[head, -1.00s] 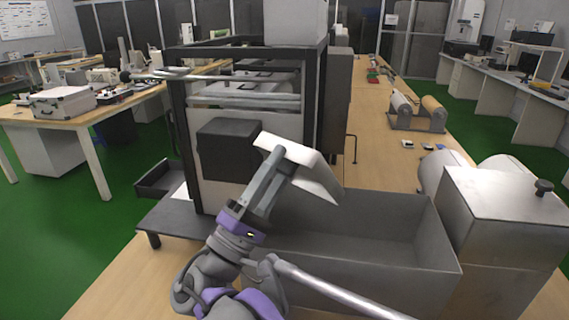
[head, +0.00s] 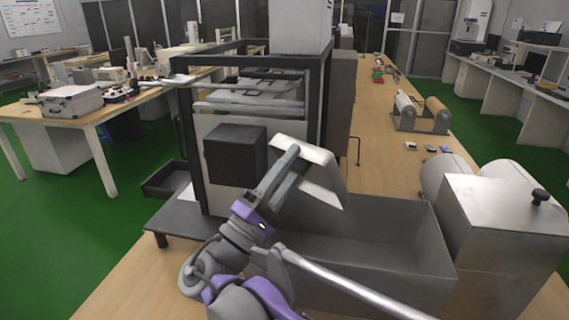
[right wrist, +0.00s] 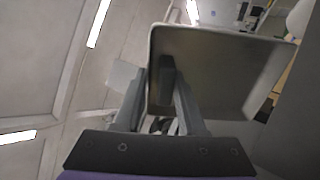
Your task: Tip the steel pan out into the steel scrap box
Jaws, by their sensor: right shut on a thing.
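The steel pan (head: 312,172) is a shallow light-grey tray, held steeply tilted above the left part of a large open grey metal box (head: 395,235), apparently the scrap box. My right gripper (head: 284,170) is shut on the pan's dark handle (right wrist: 167,75). In the right wrist view the pan (right wrist: 225,75) fills the upper right, with its walled side facing the camera; I see no scraps in the part that shows. The visible inside of the box looks bare; its near left part is hidden behind my arm. My left gripper is not in view.
A framed machine (head: 255,100) with a dark block (head: 236,155) on its front stands just behind and left of the pan. A steel cabinet with a black knob (head: 510,215) stands right of the box.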

